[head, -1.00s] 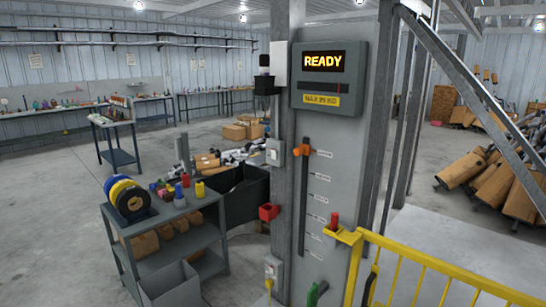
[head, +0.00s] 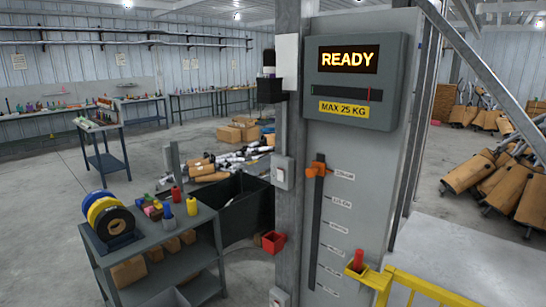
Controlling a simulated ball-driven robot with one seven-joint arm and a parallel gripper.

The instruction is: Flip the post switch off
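The post switch appears to be the small grey box with a pale rocker (head: 282,172) on the side of the grey metal post (head: 289,135). It is left of the orange slider knob. Its rocker position is too small to tell. A second pale box (head: 279,297), perhaps an outlet or switch, is lower on the post, cut by the bottom edge. My gripper is not in view.
The grey panel has a READY display (head: 348,59) and an orange slider knob (head: 318,169). A red holder (head: 273,242) sticks out low on the post. A yellow railing (head: 420,290) is at lower right. A grey cart (head: 165,250) stands at left.

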